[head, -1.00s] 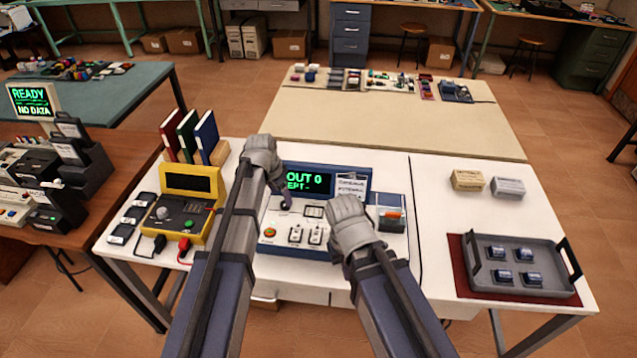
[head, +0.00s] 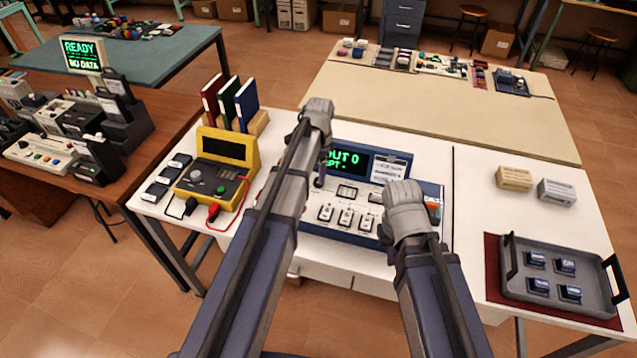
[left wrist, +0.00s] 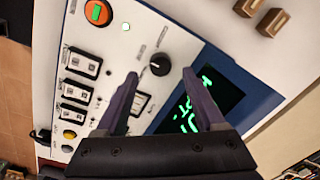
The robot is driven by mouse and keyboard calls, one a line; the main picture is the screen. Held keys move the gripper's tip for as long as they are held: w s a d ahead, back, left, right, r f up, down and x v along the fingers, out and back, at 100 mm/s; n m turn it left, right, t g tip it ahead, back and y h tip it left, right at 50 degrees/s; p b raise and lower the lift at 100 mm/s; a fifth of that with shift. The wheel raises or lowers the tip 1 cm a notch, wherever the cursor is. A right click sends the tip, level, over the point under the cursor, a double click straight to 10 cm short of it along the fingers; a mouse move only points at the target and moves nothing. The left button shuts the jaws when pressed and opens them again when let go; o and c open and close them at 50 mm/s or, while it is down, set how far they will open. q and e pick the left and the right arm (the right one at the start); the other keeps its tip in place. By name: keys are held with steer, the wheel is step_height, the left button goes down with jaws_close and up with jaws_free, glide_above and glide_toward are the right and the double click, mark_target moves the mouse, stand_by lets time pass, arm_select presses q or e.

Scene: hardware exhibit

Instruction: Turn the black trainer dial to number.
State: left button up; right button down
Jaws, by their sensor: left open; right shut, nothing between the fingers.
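The trainer (head: 342,240) is a blue-edged console with a white panel and a green-lit screen (head: 345,163). In the left wrist view, its black dial (left wrist: 160,64) is a round knob with a pale pointer mark directed to the picture's left. My left gripper (left wrist: 160,74) is open, with one finger on each side of the dial in the picture; I cannot tell whether they touch it. In the head view, my left gripper (head: 320,180) is over the trainer's left part and the dial is hidden. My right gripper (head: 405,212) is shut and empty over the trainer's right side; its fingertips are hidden.
A yellow meter (head: 213,165) and upright books (head: 222,103) stand left of the trainer. A grey tray (head: 520,290) with small blue-topped items lies on the right. The table between the trainer and tray is clear.

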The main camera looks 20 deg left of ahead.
arm_select(q)
steer(key=shift+w+f+b, duration=0.1)
steer(key=shift+f+b, duration=1.4)
steer(key=shift+f, duration=0.5)
steer(key=shift+c, duration=0.4)
jaws_close()
